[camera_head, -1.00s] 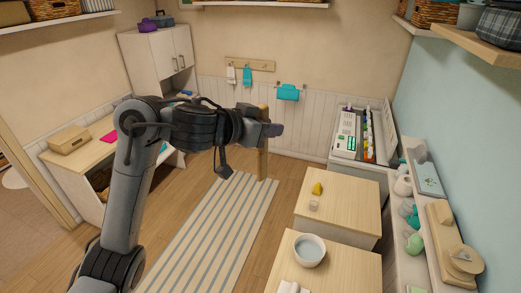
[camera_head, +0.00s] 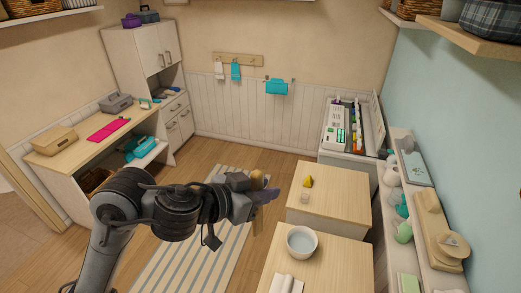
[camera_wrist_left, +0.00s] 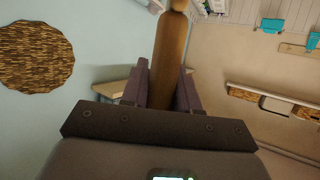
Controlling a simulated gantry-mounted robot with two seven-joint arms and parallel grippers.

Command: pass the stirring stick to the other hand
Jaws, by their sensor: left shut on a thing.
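The wooden stirring stick (camera_wrist_left: 171,62) is a brown rod in the left wrist view, running up from between my left gripper's two fingers (camera_wrist_left: 162,90). My left gripper (camera_head: 262,192) is shut on it. In the head view the stick (camera_head: 257,180) shows as a short brown piece at the jaws, mostly hidden by the gripper. The gripper and stick are in the air near the middle of the picture, left of the wooden tables. My right gripper is not in view.
Two light wooden tables stand to the right; the nearer holds a white bowl (camera_head: 301,241), the farther a yellow wedge (camera_head: 308,182) and a small block (camera_head: 305,198). A striped rug (camera_head: 190,262) lies below my arm. A desk (camera_head: 82,142) stands at left, shelves at right.

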